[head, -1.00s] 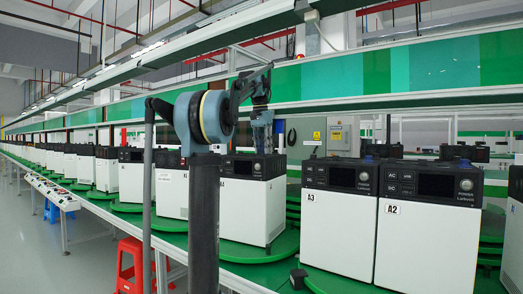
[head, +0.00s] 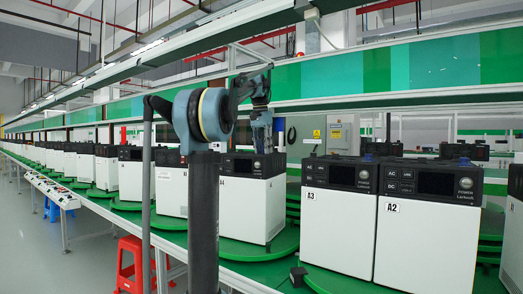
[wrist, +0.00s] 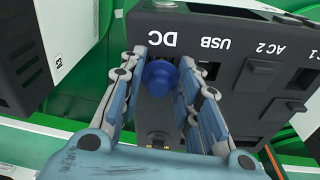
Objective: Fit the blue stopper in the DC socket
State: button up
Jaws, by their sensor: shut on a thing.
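The blue stopper (wrist: 160,76) is between the two fingertips of my gripper (wrist: 163,68) in the wrist view, and the gripper is shut on it. The stopper is in front of the dark panel of a power unit, just beside the white "DC" label (wrist: 171,41). The DC socket itself is hidden behind the stopper and fingers, so I cannot tell whether the stopper touches or enters it. In the head view my gripper (head: 262,128) is pointing down behind the top of the unit marked A4 (head: 252,190); the stopper is not visible there.
In the wrist view the USB port (wrist: 211,72) lies right beside the right finger, with the covered AC 2 socket (wrist: 258,75) farther right. Another unit (wrist: 28,55) stands at left. Units A3 (head: 335,230) and A2 (head: 430,245) stand to the right in the head view.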

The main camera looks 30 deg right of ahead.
jog(key=shift+r, duration=0.1)
jog(key=o, duration=0.9)
notch_tip(320, 180, up, 12)
jog(key=a, duration=0.1)
jog(key=shift+a, duration=0.2)
jog(key=s+a+f+n+t, duration=0.15)
jog(key=a+f+n, duration=0.25)
jog(key=a+f, duration=0.75)
jog(key=s+a+f+n+g, duration=0.1)
jog(key=s+a+f+n, duration=0.2)
jog(key=a+f, duration=0.9)
jog(key=s+a+f+n, duration=0.2)
jog(key=s+a+f, duration=0.3)
jog(key=f, duration=0.6)
jog(key=s+a+f+n+t+y, duration=0.1)
jog(key=s+a+f, duration=0.4)
jog(key=f, duration=0.7)
jog(key=s+a+f+n, duration=0.3)
jog(key=s+a+f, duration=0.2)
jog(key=s+f, duration=0.3)
notch_tip(320, 180, down, 4)
jog(key=shift+s+a+f+n, duration=0.1)
jog(key=shift+s+a+n, duration=0.15)
jog(key=shift+s+n, duration=0.1)
